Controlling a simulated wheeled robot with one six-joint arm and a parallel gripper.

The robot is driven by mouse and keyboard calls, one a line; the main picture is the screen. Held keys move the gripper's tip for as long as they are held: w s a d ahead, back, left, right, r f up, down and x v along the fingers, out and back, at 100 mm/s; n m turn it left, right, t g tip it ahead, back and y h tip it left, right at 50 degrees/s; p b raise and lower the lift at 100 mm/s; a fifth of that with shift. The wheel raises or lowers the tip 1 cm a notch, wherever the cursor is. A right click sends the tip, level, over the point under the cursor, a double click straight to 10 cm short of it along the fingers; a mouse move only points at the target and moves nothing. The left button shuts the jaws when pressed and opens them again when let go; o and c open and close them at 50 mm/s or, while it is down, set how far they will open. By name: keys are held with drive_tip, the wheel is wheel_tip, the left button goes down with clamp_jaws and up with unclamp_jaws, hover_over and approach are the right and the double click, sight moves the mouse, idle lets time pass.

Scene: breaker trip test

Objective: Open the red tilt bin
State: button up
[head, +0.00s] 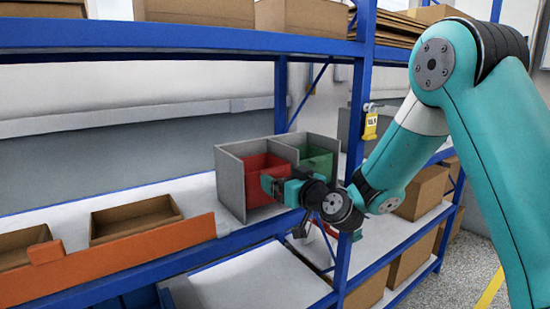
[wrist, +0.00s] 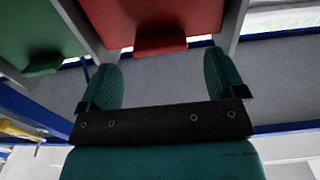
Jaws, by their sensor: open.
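The red tilt bin (head: 258,165) sits in the left compartment of a grey housing (head: 229,182) on the shelf. In the wrist view the red bin's front (wrist: 155,18) fills the top middle, with a protruding red lip (wrist: 160,46) at its edge. My gripper (head: 268,186) is in front of the red bin and hides part of it. In the wrist view my gripper (wrist: 162,62) is open, its two green fingers on either side of the lip, with gaps between. The lip is near the fingertips; I cannot tell whether it lies between them. The red bin looks shut.
A green bin (head: 317,163) sits in the right compartment, and shows in the wrist view (wrist: 35,40). An orange lip (head: 120,262) and cardboard trays (head: 135,217) are left. An upper shelf beam (head: 170,37) runs above.

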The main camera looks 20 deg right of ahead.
sight(275, 175)
drive_tip(key=shift+p+x, duration=0.85)
drive_tip(key=shift+x, duration=1.05)
drive_tip(key=c, duration=1.3)
drive_tip(key=shift+f, duration=0.15)
